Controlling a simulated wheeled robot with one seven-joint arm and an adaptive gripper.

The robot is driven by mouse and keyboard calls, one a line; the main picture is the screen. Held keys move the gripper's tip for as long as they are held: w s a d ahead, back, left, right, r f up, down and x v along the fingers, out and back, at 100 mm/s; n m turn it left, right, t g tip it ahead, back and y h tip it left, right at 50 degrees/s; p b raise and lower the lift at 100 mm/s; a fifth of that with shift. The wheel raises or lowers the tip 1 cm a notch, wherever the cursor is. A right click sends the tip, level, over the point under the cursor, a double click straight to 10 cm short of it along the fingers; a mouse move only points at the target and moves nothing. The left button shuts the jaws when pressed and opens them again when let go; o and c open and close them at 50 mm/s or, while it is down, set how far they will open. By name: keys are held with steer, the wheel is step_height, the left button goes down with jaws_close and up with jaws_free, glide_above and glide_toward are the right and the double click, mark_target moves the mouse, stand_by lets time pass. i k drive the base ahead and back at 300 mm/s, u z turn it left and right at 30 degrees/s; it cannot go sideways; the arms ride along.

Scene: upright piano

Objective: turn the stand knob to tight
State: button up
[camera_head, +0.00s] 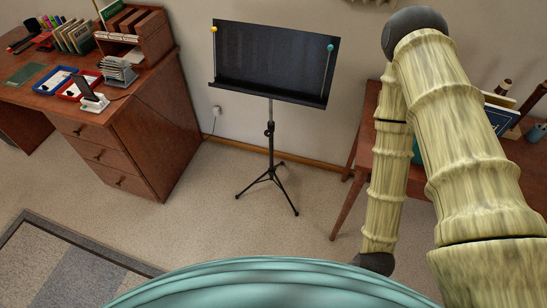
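A black music stand (275,68) stands upright on the carpet near the wall, on a thin pole with a tripod base (268,178). A small dark knob or clamp (269,129) shows partway up the pole. It is too small to tell how it is turned. The stand's desk carries a yellow-tipped clip (213,30) at its left and a teal-tipped one (331,48) at its right. My bamboo-textured arm fills the right side of the view, apart from the stand. My gripper's fingers are not visible.
A brown desk (140,125) with drawers, trays, books and a stapler-like item stands at left. A brown table (360,160) stands at right behind my arm, with books and other items. A grey-bordered rug (50,265) lies at lower left. Carpet before the stand is clear.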

mark_target(268, 132)
steer(key=u, duration=2.1)
steer(key=i, duration=1.05)
steer(key=z, duration=2.65)
